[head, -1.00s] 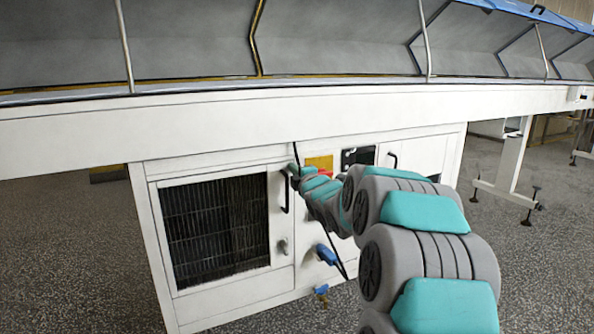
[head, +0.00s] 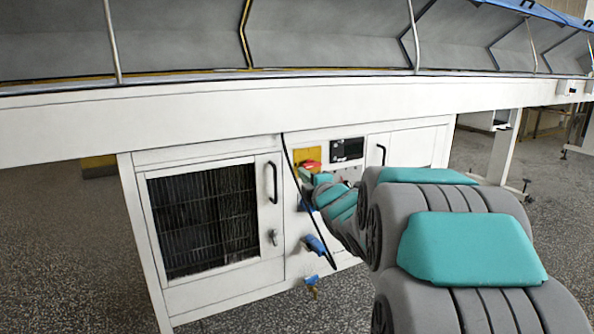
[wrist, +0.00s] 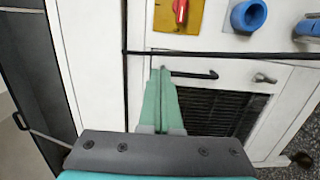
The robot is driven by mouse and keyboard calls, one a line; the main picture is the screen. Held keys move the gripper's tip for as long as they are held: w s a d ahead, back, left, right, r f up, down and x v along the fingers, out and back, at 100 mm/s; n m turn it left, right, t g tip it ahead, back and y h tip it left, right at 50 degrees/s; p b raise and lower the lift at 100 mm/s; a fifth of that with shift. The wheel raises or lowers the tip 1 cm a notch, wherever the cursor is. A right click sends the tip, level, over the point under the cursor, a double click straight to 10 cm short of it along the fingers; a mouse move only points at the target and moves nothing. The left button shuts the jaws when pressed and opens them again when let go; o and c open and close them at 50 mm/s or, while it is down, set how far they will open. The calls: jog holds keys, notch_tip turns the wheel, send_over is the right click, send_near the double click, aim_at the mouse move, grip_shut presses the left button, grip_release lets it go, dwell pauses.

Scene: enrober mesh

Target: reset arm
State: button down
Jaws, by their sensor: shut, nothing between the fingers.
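My gripper shows in the wrist view (wrist: 162,74), its two pale green fingers together with nothing between them. The fingertips appear in front of the white cabinet (wrist: 100,25), near a black door handle (wrist: 195,74) and below a black cable (wrist: 220,54). Whether they touch anything I cannot tell. In the head view, my arm reaches from the lower right toward the cabinet front (head: 225,290). Its far end is small there, just below a yellow panel with a red switch (head: 311,166), and the fingers are hard to make out.
A long white beam (head: 200,125) with a grey trough above it spans the head view. The cabinet has a dark grille (head: 205,220), a blue plug (head: 315,245) and a hanging black cable (head: 291,160). Speckled floor (head: 70,260) is open at left.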

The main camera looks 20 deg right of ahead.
jog(key=shift+s, duration=0.4)
jog(key=s+a+f+m+g+h+p, duration=0.1)
jog(key=s+a+f+m+g+p, duration=0.25)
jog(key=s+f+m+g, duration=0.45)
jog(key=s+a+f+m+g+p, duration=0.2)
jog(key=s+a+f+m+g, duration=0.15)
jog(key=s, duration=0.75)
jog(key=s+a+f+m+g+y+p, duration=0.1)
jog(key=s+a+m+g, duration=0.2)
jog(key=s, duration=1)
jog(key=s+a+m+g+y+p, duration=0.1)
jog(key=s+a+m+g+p, duration=0.1)
jog(key=s+a+g, duration=0.3)
jog(key=s+a+m, duration=0.1)
jog(key=s+a, duration=0.3)
jog(key=s, duration=0.3)
jog(key=shift+s+f, duration=0.4)
jog(key=c, duration=1.6)
grip_release()
